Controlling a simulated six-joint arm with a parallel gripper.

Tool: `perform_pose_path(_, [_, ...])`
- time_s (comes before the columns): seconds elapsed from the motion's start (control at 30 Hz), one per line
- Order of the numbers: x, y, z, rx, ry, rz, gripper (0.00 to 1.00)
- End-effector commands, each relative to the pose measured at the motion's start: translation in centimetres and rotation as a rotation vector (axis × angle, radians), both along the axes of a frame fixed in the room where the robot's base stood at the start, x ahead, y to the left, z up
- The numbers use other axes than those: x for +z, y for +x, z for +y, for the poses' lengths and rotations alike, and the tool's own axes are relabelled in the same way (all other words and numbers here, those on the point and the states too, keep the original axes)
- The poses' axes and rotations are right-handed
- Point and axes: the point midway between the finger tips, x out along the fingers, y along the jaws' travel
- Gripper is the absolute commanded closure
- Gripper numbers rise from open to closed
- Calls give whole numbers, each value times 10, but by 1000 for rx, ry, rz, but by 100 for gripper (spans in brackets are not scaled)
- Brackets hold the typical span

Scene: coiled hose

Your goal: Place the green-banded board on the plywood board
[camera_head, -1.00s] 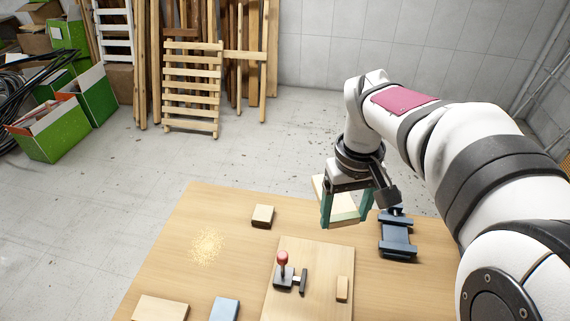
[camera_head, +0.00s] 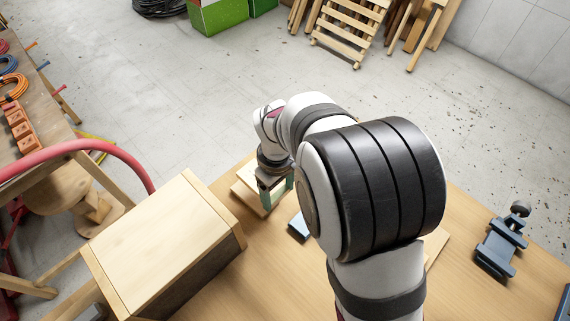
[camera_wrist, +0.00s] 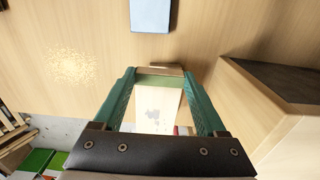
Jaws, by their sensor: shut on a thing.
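My gripper (camera_wrist: 159,75) is shut on the green-banded board (camera_wrist: 158,108), a pale board with a green strip near its far end between the teal fingers. In the head view my gripper (camera_head: 277,192) is low over the table's far left edge, partly hidden by my arm. A tan wooden edge (camera_wrist: 168,67), probably the plywood board, shows just beyond the fingertips in the wrist view. Most of it is hidden behind the held board and fingers. I cannot tell whether the two boards touch.
A large wooden box (camera_head: 165,245) stands close beside my gripper. A blue block (camera_head: 299,227) lies nearby, also in the wrist view (camera_wrist: 151,14). A dark blue vise (camera_head: 499,246) is far right. A red hose (camera_head: 85,146) arches at left.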

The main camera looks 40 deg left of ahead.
Motion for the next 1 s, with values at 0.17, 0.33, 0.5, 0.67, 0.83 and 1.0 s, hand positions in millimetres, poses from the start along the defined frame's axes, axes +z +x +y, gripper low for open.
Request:
perform_pose_path(0.17, [-18, -14, 22, 0, 0, -1, 83])
perform_pose_path(0.33, [-50, -15, 23, -4, -3, 1, 83])
perform_pose_path(0.5, [-57, -15, 24, -4, 1, -1, 83])
perform_pose_path(0.67, [-58, -15, 23, -4, 0, -1, 83])
perform_pose_path(0.83, [-59, -15, 23, -4, 0, -1, 8])
perform_pose_path(1.0, [-59, -15, 23, -4, 0, -1, 0])
